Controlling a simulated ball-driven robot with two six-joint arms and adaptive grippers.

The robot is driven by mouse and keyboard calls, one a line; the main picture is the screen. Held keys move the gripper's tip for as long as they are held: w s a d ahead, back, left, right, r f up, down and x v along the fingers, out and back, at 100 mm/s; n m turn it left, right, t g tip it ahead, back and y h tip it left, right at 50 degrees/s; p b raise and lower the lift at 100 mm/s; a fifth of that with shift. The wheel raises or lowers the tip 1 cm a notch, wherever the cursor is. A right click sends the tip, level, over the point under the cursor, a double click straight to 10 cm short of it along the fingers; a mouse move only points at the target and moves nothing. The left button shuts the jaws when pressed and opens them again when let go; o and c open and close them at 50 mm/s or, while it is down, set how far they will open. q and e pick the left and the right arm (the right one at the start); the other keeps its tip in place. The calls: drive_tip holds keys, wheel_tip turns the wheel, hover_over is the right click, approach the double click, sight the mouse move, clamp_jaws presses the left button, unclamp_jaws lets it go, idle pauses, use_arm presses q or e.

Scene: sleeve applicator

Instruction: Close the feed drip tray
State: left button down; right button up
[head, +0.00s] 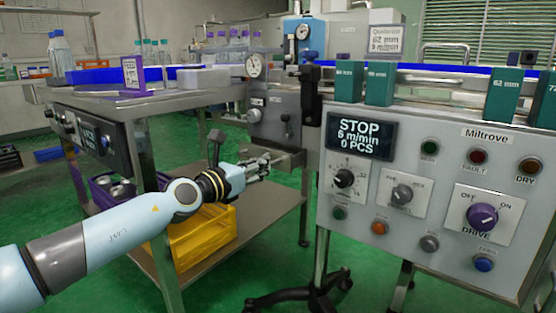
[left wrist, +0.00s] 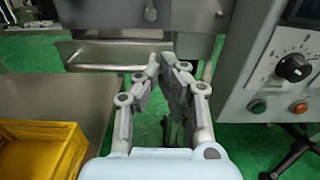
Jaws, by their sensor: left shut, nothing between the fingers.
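The feed drip tray (head: 288,161) is a shallow metal tray below the grey feed unit in the head view. It sticks out from under the unit, so it stands at least partly open. My left gripper (head: 266,161) is shut and empty at the tray's front. Its fingertips (left wrist: 163,60) overlap the tray's front edge in the left wrist view; I cannot tell whether they touch it. My right gripper is in neither view.
The grey control panel (head: 420,255) stands close on the right of my left gripper. A yellow crate (head: 205,238) sits on the lower shelf (head: 262,222) below my forearm. A steel table (head: 140,100) with bottles is at the left. Green floor shows between table and panel.

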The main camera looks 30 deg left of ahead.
sight(284, 153)
use_arm(q)
drive_tip(key=w, duration=0.2)
drive_tip(key=w+b, duration=0.1)
drive_tip(key=w, duration=0.2)
drive_tip(key=shift+w+d+f+b, duration=0.2)
drive_tip(key=shift+w+b, duration=0.1)
drive_tip(key=shift+w+r, duration=0.15)
drive_tip(key=shift+w, duration=0.3)
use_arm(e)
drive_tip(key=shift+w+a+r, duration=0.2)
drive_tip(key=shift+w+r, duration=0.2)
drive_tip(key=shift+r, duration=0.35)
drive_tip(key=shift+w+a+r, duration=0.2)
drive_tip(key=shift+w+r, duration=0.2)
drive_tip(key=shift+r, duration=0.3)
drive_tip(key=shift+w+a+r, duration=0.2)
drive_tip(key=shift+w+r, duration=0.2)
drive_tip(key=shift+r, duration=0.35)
